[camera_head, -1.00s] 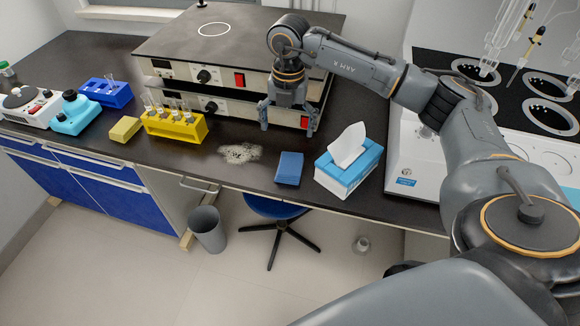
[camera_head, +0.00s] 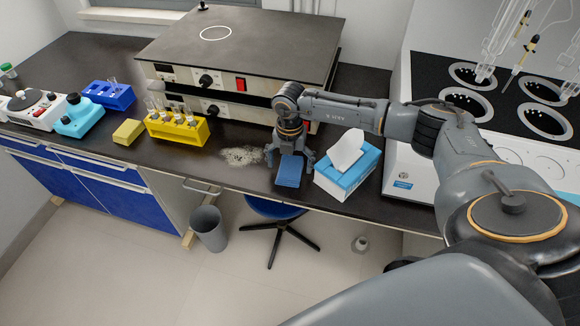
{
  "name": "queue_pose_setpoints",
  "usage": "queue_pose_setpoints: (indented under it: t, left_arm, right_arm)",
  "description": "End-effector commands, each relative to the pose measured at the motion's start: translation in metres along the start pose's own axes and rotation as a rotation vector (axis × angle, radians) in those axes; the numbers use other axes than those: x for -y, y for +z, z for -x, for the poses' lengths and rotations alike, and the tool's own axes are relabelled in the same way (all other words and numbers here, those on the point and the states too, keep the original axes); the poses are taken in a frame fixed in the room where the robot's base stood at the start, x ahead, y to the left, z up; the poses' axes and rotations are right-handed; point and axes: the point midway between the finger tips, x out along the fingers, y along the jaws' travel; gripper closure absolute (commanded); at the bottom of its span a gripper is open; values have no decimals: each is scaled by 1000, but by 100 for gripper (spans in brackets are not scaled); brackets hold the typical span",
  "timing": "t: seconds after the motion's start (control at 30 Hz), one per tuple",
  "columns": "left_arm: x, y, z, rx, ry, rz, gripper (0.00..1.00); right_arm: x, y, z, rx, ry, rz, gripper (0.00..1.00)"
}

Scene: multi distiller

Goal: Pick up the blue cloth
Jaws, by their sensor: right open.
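The blue cloth (camera_head: 289,172) lies flat on the dark bench top near its front edge, left of the tissue box. My right gripper (camera_head: 290,163) points down directly over the cloth. Its fingers are spread to the left and right of the cloth's back part, and nothing is held between them. I cannot tell whether the fingertips touch the bench or hover just above it. My left gripper is not in view.
A tissue box (camera_head: 347,170) stands close to the right of the cloth. A pale spill (camera_head: 242,156) lies to the left. A yellow tube rack (camera_head: 178,131) and a yellow sponge (camera_head: 127,132) are farther left. Stacked hot plates (camera_head: 235,100) stand behind.

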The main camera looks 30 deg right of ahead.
Motion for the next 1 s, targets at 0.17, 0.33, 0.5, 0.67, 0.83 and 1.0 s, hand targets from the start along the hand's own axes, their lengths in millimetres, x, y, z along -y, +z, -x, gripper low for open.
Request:
queue_pose_setpoints:
  t: [0.17, 0.33, 0.5, 0.67, 0.83, 1.0]
  left_arm:
    - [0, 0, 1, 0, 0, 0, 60]
    - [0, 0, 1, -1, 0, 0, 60]
    - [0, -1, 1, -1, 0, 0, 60]
    - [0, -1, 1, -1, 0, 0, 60]
    - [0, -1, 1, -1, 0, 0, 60]
    - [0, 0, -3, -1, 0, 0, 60]
  right_arm:
    - [0, 0, -8, 1, 0, 1, 9]
    - [0, 0, -7, 0, 0, 1, 18]
    - [0, 0, -7, 0, 0, 1, 52]
    - [0, 0, -7, 0, 0, 1, 66]
    - [0, 0, -7, 0, 0, 1, 66]
    - [0, 0, -1, 1, 1, 0, 66]
